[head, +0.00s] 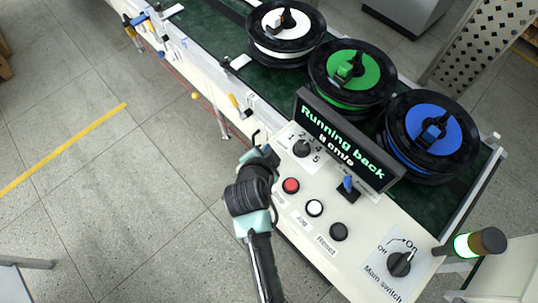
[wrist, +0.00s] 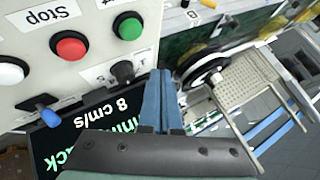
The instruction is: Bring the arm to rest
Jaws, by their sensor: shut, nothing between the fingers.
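My arm (head: 250,197) reaches up from the bottom of the head view along the front edge of the control panel (head: 345,228). My gripper (head: 258,138) is beside the panel's edge, near the speed knob (head: 301,148). In the wrist view my gripper (wrist: 163,73) is shut, its blue fingers together with nothing between them. The fingertips lie close to the speed knob (wrist: 122,71) in that picture; I cannot tell whether they touch anything. The green button (wrist: 128,26) and red stop button (wrist: 68,46) show beside the fingers.
A display (head: 346,140) reads "Running back". Spools with white (head: 285,22), green (head: 352,71) and blue (head: 431,129) faces stand on the green conveyor belt (head: 220,25). The main switch (head: 399,263) points toward On. A lit beacon (head: 467,245) stands at right. Open floor (head: 110,190) lies left.

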